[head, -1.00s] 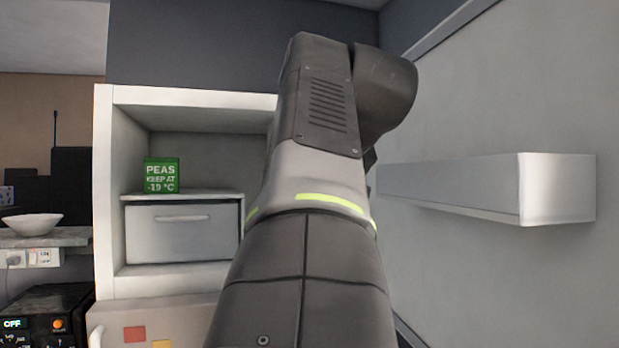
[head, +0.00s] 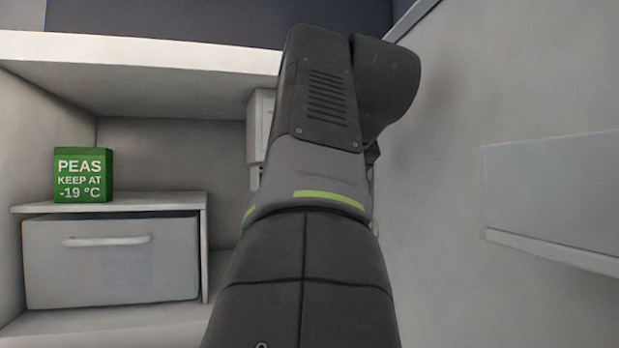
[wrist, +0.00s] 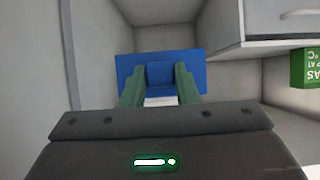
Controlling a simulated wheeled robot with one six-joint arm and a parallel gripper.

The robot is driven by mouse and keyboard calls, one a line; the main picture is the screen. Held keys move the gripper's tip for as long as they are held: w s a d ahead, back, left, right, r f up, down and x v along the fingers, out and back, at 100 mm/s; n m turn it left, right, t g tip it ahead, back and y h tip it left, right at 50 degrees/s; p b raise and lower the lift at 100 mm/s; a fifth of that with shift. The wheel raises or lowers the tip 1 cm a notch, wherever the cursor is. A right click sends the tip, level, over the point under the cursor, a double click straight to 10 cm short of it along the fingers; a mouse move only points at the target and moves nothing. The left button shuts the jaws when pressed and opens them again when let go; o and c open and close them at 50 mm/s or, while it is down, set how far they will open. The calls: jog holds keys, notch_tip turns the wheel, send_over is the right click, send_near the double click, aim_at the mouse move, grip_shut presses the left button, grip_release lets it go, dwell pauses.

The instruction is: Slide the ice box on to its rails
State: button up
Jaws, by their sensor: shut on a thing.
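The ice box (wrist: 126,66) shows as a blue panel in the wrist view, with a blue block at its middle between my fingers. My gripper (wrist: 160,69) has green fingers and is shut on that block. A small whitish piece shows just below it. In the head view my arm hides the gripper and the ice box. No rails can be made out. A pale grey box-like part (head: 261,126) sits high in the compartment, partly behind my arm; I cannot tell what it is.
The white freezer compartment (head: 150,50) surrounds the scene. A grey drawer (head: 112,262) under a shelf (head: 150,201) stands at left. A green peas box (head: 83,175) sits on the shelf. On the right are the door panel and its ledge (head: 560,195).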

jog(key=shift+s+r, duration=0.1)
jog(key=shift+s, duration=0.15)
jog(key=shift+w, duration=0.15)
jog(key=shift+w+a+p, duration=0.25)
jog(key=shift+w, duration=0.5)
jog(key=shift+w+a+p, duration=0.25)
jog(key=shift+w+p, duration=0.05)
jog(key=shift+w, duration=0.4)
jog(key=shift+w+a+p, duration=0.25)
jog(key=shift+w, duration=0.5)
jog(key=shift+w+a, duration=0.1)
jog(key=shift+w, duration=0.15)
jog(key=shift+w+a, duration=0.1)
jog(key=shift+w, duration=0.2)
jog(key=shift+w+a+p, duration=0.3)
jog(key=shift+w+p, duration=0.05)
jog(key=shift+w, duration=0.6)
jog(key=shift+w+a+p, duration=0.3)
jog(key=shift+w+p, duration=0.05)
jog(key=shift+w, duration=0.55)
jog(key=w+a, duration=0.2)
jog(key=w, duration=0.5)
jog(key=shift+w+a, duration=0.2)
jog(key=shift+w, duration=0.05)
dwell(1.7)
jog(key=o, duration=1)
